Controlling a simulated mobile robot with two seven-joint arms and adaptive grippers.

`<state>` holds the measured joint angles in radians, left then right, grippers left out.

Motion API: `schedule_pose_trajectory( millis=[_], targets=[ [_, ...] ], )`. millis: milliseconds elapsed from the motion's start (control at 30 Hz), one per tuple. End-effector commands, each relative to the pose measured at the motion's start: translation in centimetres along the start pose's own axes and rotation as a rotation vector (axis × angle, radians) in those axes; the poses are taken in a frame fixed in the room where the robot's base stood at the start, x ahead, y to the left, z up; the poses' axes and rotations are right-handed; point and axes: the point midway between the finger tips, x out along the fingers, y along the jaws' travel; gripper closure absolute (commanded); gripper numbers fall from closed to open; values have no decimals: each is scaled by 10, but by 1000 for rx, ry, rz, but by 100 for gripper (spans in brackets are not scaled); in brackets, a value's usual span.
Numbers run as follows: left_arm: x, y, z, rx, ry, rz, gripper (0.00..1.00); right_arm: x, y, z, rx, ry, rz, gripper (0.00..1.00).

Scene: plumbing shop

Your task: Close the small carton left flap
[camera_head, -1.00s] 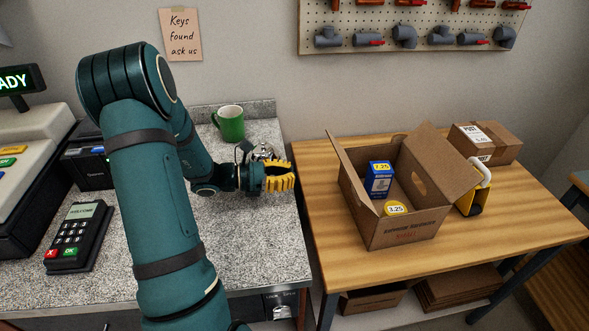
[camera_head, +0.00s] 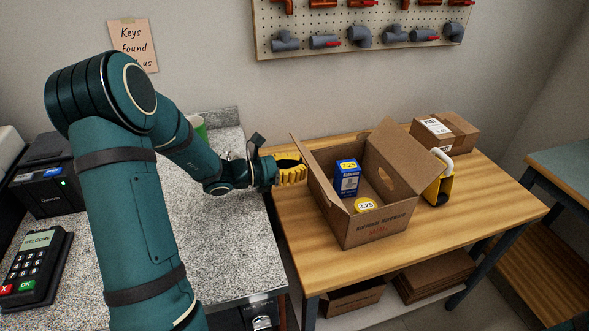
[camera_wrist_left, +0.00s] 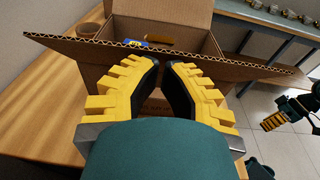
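The small carton (camera_head: 372,222) stands open on the wooden table, with a blue box (camera_head: 347,178) and a yellow 3.25 label inside. Its left flap (camera_head: 311,174) stands up, leaning outward to the left; another flap stands up at the right. My left gripper (camera_head: 303,170) is just left of the left flap, near its outer face. In the left wrist view the left gripper (camera_wrist_left: 161,66) has a narrow gap between its yellow fingers, with nothing in it. The flap (camera_wrist_left: 75,52) spans beyond the fingertips; touching or not, I cannot tell. My right gripper (camera_wrist_left: 272,121) shows at the right edge there.
A closed parcel (camera_head: 445,132) and a yellow item with a white handle (camera_head: 438,187) stand right of the carton. A green mug (camera_head: 198,125) is partly behind my left arm on the granite counter (camera_head: 225,245). The table's front right is clear.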

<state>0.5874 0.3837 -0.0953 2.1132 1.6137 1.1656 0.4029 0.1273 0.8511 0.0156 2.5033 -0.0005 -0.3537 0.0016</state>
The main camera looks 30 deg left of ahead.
Motion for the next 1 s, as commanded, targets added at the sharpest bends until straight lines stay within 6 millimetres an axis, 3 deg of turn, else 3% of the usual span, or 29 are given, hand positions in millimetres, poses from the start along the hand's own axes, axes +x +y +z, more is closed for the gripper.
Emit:
schedule_pose_trajectory(
  millis=[767, 1000],
  targets=[
    [3, 0, 9, 0, 85, 0, 100, -21, -8, 2, 2, -10, 0, 53],
    [6, 1, 16, 0, 146, -1, 100, -37, -14, 3, 3, -16, -1, 53]
  ],
)
